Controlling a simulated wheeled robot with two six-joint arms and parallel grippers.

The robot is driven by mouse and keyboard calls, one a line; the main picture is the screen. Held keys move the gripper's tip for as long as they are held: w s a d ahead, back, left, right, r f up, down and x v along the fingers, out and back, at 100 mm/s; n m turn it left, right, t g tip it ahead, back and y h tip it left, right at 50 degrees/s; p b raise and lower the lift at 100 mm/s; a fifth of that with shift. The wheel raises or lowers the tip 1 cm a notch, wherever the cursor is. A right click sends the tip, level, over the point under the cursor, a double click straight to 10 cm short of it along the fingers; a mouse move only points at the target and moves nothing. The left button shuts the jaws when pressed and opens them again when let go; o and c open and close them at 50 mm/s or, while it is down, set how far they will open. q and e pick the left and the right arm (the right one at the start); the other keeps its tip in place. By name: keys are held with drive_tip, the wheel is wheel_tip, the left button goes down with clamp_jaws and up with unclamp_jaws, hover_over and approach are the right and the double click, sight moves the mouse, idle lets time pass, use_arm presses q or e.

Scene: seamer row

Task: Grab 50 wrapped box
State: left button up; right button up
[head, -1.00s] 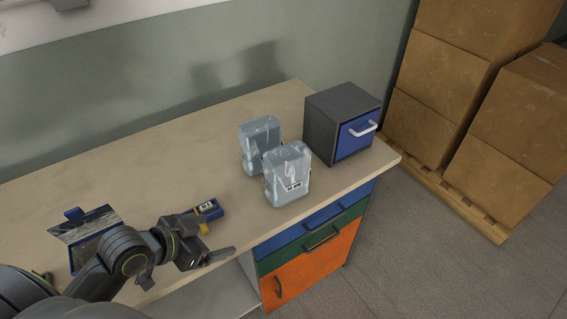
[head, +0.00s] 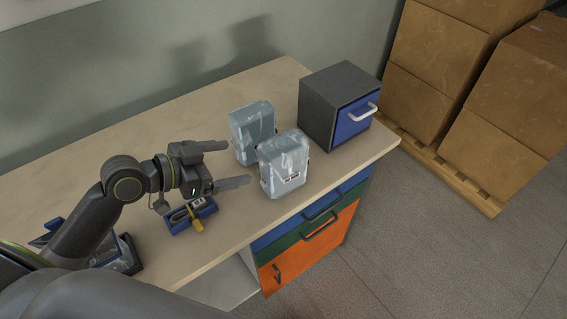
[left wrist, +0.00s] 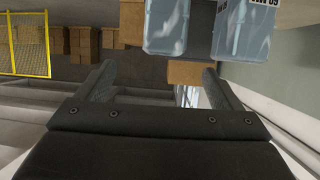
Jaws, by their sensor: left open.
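Two boxes wrapped in cloudy clear film stand upright on the table. The near wrapped box (head: 284,167) has a small label on its front, too small to read surely. The far wrapped box (head: 252,134) stands just behind it to the left. My left gripper (head: 238,162) is open and empty, its fingers pointing right toward the boxes, a short gap away. The left wrist view looks upside down. My right gripper is out of sight.
A grey cabinet (head: 318,108) with a blue drawer stands right behind the boxes. A small blue case (head: 180,226) with a yellow part lies below my left gripper. The table's (head: 130,150) back left is clear. Cartons (head: 440,60) stand on a pallet at right.

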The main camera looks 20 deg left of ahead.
sight(263, 156)
use_arm(q)
drive_tip(key=p+x, duration=0.1)
drive_tip(key=x, duration=0.6)
drive_tip(key=shift+w, duration=0.1)
drive_tip(key=shift+w+d+f, duration=0.3)
drive_tip(key=shift+w+d, duration=0.1)
drive_tip(key=shift+d, duration=0.05)
drive_tip(key=shift+w+d+p, duration=0.1)
drive_tip(key=shift+w+p, duration=0.15)
drive_tip(key=shift+p, duration=0.2)
drive_tip(key=p+x, duration=0.1)
drive_tip(key=x, duration=0.3)
drive_tip(key=shift+w+p, duration=0.2)
drive_tip(key=shift+p, duration=0.1)
drive_tip(key=shift+w+f, duration=0.15)
drive_tip(key=shift+w, duration=0.1)
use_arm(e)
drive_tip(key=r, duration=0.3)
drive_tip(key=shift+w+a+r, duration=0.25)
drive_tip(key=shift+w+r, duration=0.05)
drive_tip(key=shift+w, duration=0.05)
use_arm(q)
drive_tip(key=c, duration=1.6)
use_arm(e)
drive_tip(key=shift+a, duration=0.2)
